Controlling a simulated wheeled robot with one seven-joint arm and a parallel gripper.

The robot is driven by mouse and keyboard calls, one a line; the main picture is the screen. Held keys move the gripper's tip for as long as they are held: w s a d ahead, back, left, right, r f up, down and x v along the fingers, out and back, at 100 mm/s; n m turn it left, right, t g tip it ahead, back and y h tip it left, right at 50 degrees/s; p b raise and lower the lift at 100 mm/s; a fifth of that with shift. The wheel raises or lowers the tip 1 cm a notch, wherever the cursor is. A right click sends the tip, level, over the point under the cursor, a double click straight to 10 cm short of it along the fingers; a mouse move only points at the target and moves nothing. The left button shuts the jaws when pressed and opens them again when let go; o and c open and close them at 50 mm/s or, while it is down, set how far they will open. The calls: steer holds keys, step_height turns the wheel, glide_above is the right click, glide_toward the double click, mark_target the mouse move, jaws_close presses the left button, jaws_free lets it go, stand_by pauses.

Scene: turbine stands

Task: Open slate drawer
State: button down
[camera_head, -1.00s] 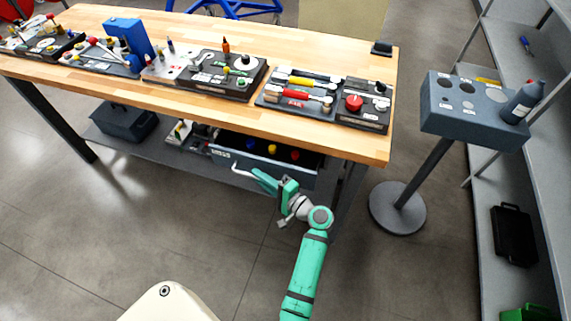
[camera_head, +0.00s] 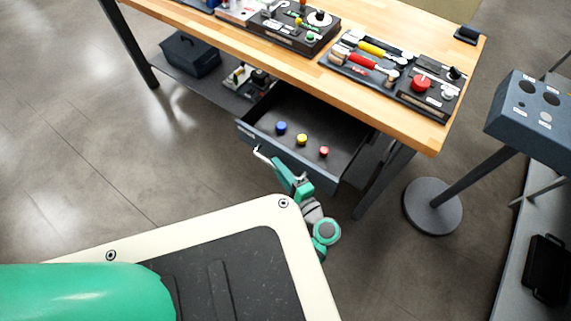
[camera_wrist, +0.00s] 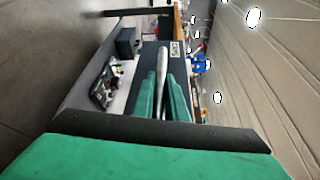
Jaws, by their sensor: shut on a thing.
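The slate drawer (camera_head: 285,154) under the workbench is pulled out in the head view. Its inside shows a blue knob (camera_head: 281,127), a yellow knob (camera_head: 302,139) and a red knob (camera_head: 323,151). My gripper (camera_head: 284,172) is at the drawer's front and shut on the pale bar handle (camera_head: 262,157). In the wrist view the handle (camera_wrist: 162,62) runs between the two green fingers of my gripper (camera_wrist: 164,95). The fingers hide the part of the handle they hold.
The wooden workbench top (camera_head: 400,40) carries tools above the drawer. A bench leg (camera_head: 383,182) stands right of the drawer, and a round stand base (camera_head: 433,206) is farther right. A dark toolbox (camera_head: 190,55) sits on the lower shelf. Floor to the left is clear.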

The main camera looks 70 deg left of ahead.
steer(key=c, duration=1.8)
jaws_free()
steer(key=shift+s, duration=0.1)
steer(key=shift+o, duration=0.2)
steer(key=shift+d, duration=0.1)
steer(key=v, duration=1)
steer(key=shift+w+d, duration=0.25)
steer(key=shift+d, duration=0.05)
